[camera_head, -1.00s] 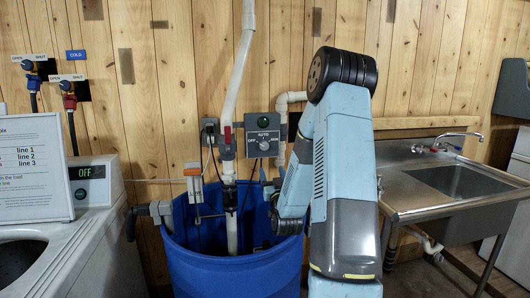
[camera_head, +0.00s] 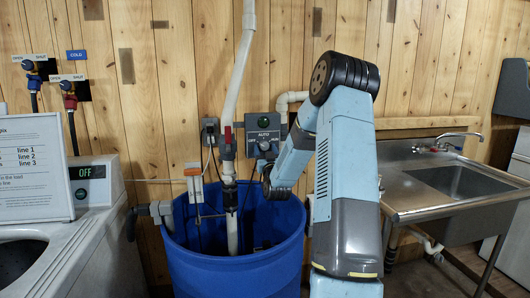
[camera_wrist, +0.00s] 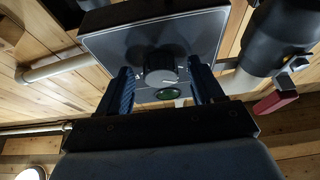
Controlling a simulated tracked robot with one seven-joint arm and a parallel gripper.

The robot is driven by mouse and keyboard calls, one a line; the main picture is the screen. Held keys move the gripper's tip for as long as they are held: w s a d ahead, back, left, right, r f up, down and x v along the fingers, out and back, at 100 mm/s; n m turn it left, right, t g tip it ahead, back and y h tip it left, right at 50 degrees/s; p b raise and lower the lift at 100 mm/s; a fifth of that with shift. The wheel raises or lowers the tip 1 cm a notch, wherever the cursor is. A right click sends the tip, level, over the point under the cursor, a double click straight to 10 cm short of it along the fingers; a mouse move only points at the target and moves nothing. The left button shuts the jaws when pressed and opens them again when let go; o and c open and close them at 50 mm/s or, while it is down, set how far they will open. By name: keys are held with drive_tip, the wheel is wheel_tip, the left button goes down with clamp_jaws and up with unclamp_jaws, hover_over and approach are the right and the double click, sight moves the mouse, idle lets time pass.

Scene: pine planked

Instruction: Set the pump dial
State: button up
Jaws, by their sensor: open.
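The pump dial (camera_head: 264,146) is a dark round knob on a grey control box (camera_head: 250,133) on the plank wall, under an AUTO label. In the wrist view the dial (camera_wrist: 160,70) lies between the two blue fingers of my gripper (camera_wrist: 160,66), with a gap on each side. The gripper is open and empty, close in front of the box. A green lamp (camera_wrist: 168,94) shows beside the dial there. I cannot tell where the dial points. In the head view my arm's end is just below the box, and the fingers are hard to make out.
A blue barrel (camera_head: 235,265) stands below the box. A white pipe with a red-handled valve (camera_head: 228,137) runs up left of it; the red handle (camera_wrist: 275,103) also shows in the wrist view. A washer (camera_head: 95,240) is left, a steel sink (camera_head: 455,182) right.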

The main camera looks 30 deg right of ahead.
drive_tip(key=c, duration=1)
drive_tip(key=shift+c, duration=0.2)
